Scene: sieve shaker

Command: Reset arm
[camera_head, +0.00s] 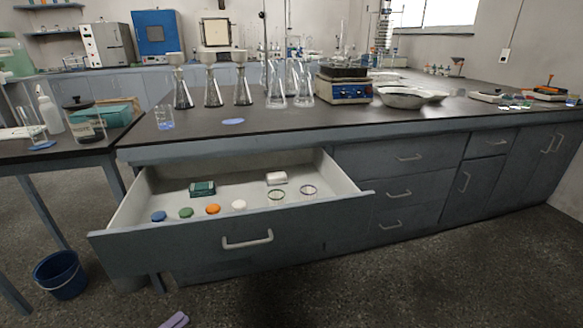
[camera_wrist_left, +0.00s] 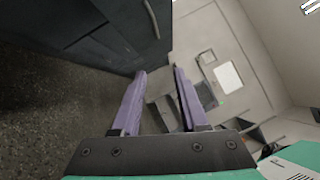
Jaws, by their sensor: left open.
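My left gripper (camera_wrist_left: 160,72) shows in the left wrist view with its two purple fingers apart and nothing between them. In the head view only a purple tip of the left gripper (camera_head: 174,320) shows at the bottom edge, low in front of the bench and below the open drawer (camera_head: 160,248). The rest of the left arm is hidden there. The drawer is pulled out and holds several coloured lids, a green box (camera_head: 202,188), a white box (camera_head: 276,178) and two glass dishes. My right gripper is in neither view.
The dark bench top (camera_head: 300,122) carries flasks with funnels, a hotplate (camera_head: 345,88) and a metal sieve pan (camera_head: 402,98). A side table with bottles stands at the left, and a blue bucket (camera_head: 60,274) is on the floor. The floor in front is clear.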

